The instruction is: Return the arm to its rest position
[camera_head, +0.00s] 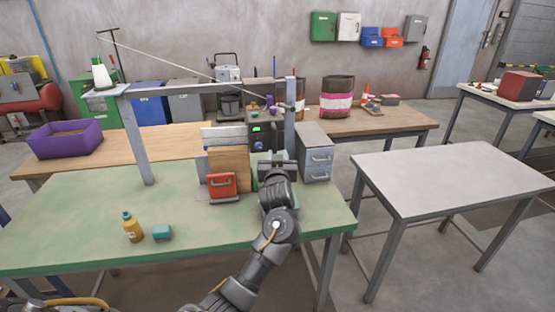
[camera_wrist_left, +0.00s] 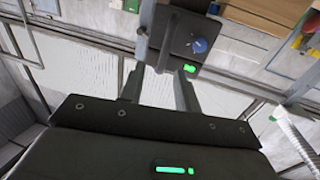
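My left arm reaches up from the bottom of the head view, and its gripper (camera_head: 277,158) is over the green table's (camera_head: 90,215) right part, in front of the dark control box (camera_head: 262,130) with a green display. In the left wrist view the two fingers (camera_wrist_left: 160,82) stand apart with a gap between them, so the gripper is open. No held object shows between them. The control box (camera_wrist_left: 185,40) with a blue knob and a green light lies beyond the fingertips, close to a grey post (camera_wrist_left: 147,25). I cannot tell whether they touch. My right gripper is not in view.
The grey table (camera_head: 450,175) at right is bare.

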